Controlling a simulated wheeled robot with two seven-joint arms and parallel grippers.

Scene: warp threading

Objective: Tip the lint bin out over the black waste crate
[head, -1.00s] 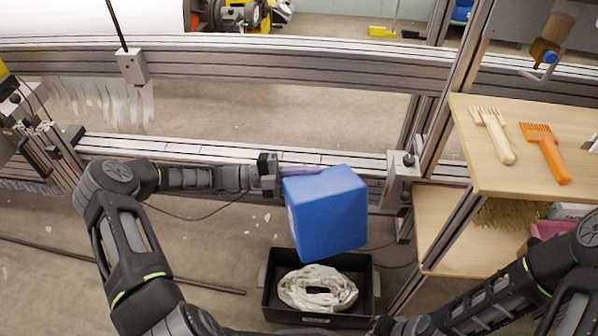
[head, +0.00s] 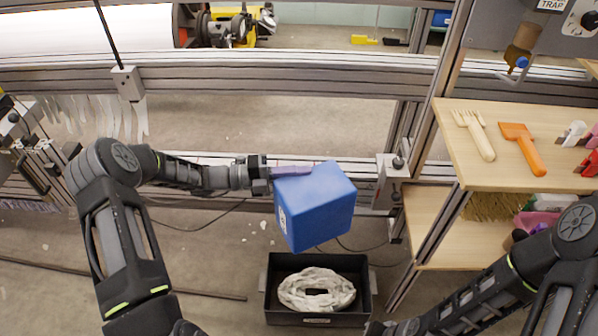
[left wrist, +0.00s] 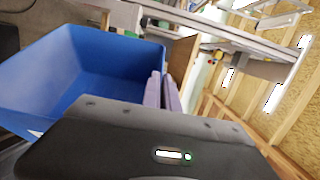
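The blue lint bin (head: 318,212) hangs tilted in the air above and behind the black waste crate (head: 367,309). In the head view its closed outer faces show and its mouth is hidden. In the left wrist view the bare inside of the bin (left wrist: 95,65) shows, with no lint visible in the part seen. My left gripper (head: 292,172) is shut on the bin's edge, its purple-grey fingers (left wrist: 161,92) close together at the wall. A ring of whitish fibre (head: 316,289) lies in the crate. My right gripper's end is at the bottom edge, mostly cut off.
A wooden shelf (head: 460,172) with a pale comb (head: 474,135) and an orange comb (head: 522,148) stands at the right, on a metal post. Machine rails (head: 250,75) run behind the bin. Pale scraps lie on the floor left of the crate.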

